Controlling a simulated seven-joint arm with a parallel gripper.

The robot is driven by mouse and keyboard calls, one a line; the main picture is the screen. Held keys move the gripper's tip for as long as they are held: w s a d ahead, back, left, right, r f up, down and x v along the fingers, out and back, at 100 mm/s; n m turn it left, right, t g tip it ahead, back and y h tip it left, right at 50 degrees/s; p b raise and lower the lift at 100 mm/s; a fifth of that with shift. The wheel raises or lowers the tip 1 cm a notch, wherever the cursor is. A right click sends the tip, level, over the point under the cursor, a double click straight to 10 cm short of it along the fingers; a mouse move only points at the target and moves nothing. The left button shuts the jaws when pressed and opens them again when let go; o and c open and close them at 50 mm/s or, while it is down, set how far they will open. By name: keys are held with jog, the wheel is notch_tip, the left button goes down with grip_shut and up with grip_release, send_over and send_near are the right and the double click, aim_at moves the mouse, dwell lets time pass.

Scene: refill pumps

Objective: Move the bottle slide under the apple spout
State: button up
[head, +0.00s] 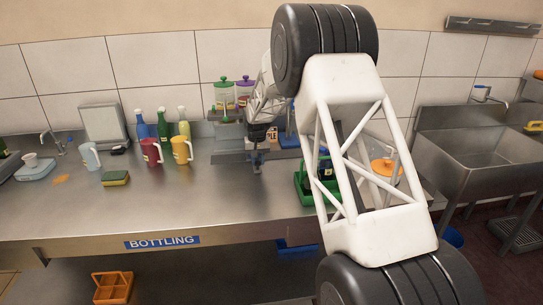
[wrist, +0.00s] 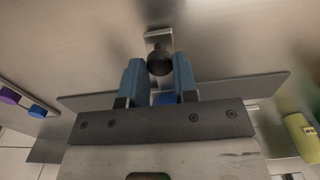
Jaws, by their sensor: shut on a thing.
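The refill station stands at the back of the counter, with a green-lidded dispenser (head: 224,94) and a purple-lidded dispenser (head: 245,90). I cannot read which spout is apple. A grey metal ledge (head: 228,156) runs below them. My gripper (head: 257,170) is at the front of this ledge, pointing down. In the wrist view, its blue fingers (wrist: 158,62) are shut on a dark round knob (wrist: 160,60) on a short metal strip (wrist: 152,37), apparently the bottle slide's handle. A bottle on the slide cannot be made out; my arm hides part of the station.
A red pitcher (head: 152,152) and a yellow pitcher (head: 181,149) stand left of the station, with several bottles behind. A green caddy (head: 303,186) stands to the right, partly behind my arm. The front counter (head: 200,205) is clear.

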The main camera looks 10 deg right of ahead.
jog(key=shift+a, duration=2.4)
jog(key=shift+a, duration=3.3)
jog(key=o, duration=0.9)
jog(key=shift+c, duration=0.2)
jog(key=shift+r, duration=0.1)
